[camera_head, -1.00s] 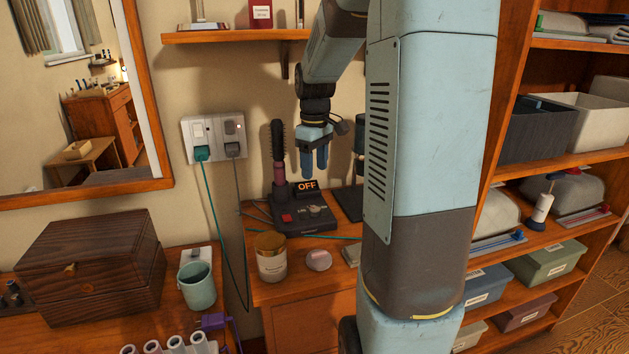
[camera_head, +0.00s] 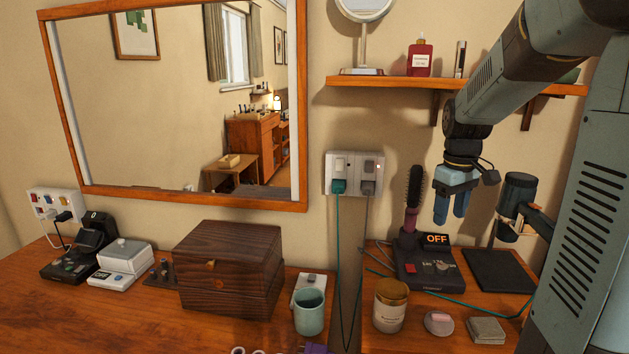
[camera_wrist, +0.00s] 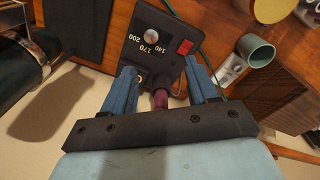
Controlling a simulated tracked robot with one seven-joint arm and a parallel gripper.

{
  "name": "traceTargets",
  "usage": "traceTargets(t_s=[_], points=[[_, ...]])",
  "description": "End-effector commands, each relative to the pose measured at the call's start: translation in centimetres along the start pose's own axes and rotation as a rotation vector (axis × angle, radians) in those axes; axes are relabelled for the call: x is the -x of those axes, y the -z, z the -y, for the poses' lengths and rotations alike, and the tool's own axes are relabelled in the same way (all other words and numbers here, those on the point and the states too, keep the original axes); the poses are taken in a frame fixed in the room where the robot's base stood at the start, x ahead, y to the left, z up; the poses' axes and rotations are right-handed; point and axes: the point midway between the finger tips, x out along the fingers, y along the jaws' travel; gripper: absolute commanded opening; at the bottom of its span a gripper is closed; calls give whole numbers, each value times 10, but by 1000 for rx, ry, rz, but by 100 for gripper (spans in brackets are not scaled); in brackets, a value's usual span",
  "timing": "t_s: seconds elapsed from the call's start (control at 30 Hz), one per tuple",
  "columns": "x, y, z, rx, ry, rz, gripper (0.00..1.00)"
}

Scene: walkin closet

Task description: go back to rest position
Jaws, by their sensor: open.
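My gripper (camera_head: 453,207) has blue fingers pointing down, spread apart with nothing held between them. In the head view it hangs in the air above the right part of the counter, just right of the upright brush (camera_head: 412,203). The brush stands in a dark base unit (camera_head: 430,266) with a red switch and a sign (camera_head: 436,239) reading OFF. In the wrist view my gripper (camera_wrist: 167,85) is open above the base unit (camera_wrist: 155,45), and the brush handle (camera_wrist: 160,99) shows between the fingers, beyond them.
A shelf (camera_head: 400,84) with a red bottle (camera_head: 420,59) is above. A dark hair dryer (camera_head: 518,205) is right of my gripper. A jar (camera_head: 390,306), a cup (camera_head: 309,312) and a wooden box (camera_head: 230,268) stand on the counter. Cords run from the wall outlet (camera_head: 353,174).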

Motion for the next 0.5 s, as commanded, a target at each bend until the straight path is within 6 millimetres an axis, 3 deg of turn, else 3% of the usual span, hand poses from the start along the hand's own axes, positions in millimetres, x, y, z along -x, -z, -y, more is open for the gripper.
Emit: traceTargets(t_s=[0.2, 0.5], points=[[32, -24, 46, -85, -62, -79, 59], [58, -64, 100, -212, -106, -207, 59]])
